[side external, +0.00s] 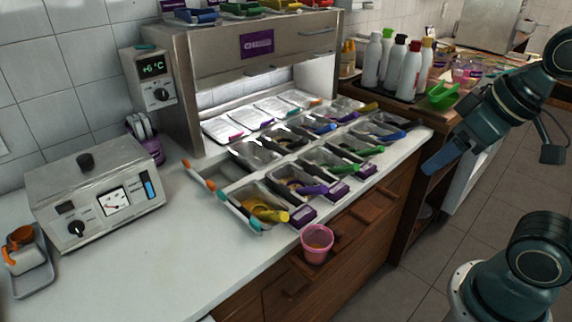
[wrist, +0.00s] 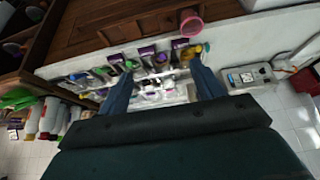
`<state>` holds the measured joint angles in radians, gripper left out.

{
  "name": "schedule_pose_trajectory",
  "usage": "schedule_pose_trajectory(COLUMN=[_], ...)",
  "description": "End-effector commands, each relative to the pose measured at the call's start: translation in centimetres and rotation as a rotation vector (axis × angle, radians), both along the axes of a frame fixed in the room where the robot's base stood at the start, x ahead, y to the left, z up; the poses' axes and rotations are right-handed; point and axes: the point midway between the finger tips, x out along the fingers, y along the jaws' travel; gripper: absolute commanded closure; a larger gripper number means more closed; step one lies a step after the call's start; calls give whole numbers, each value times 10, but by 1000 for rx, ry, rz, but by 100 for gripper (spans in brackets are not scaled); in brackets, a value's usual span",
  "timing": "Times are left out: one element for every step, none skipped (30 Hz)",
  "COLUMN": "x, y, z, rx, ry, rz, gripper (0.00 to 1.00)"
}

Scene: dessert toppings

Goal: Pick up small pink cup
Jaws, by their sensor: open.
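The small pink cup (side external: 317,246) appears at the front edge of the white counter, below the topping trays. I cannot tell exactly what its base rests on. In the wrist view the cup (wrist: 191,25) is near the top, right of centre, beyond the fingertips. My gripper (side external: 438,162) is to the right of the counter in the side external view, raised and well apart from the cup. In the wrist view my gripper (wrist: 161,70) has its two blue fingers spread wide, with nothing held between them.
Topping trays with coloured scoops (side external: 265,208) lie behind the cup. A grey device with a dial (side external: 97,195) stands on the left. The counter's left front (side external: 190,250) is clear.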

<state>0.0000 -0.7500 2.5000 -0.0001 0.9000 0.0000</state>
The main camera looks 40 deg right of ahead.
Motion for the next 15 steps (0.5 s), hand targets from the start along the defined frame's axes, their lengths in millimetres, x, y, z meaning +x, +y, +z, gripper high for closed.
schedule_pose_trajectory(x=[0,0,0,0,0,0,0,0,0,1,1,2,3,4,7], y=[0,0,0,0,0,0,0,0,0,0,0,1,1,1,2], z=[0,0,0,0,0,0,0,0,0,0,0,0,0,0,-1], rx=[0,0,0,0,0,0,0,0,0,1,4,7,10,16,24], ry=[0,0,0,0,0,0,0,0,0,1,2,5,8,11,18], rz=[0,0,0,0,0,0,0,0,-1,-3,-5,-10,-15,-21,-34], gripper=[33,33,33,33,33,33,33,33,33,33,33,33,33,33,33])
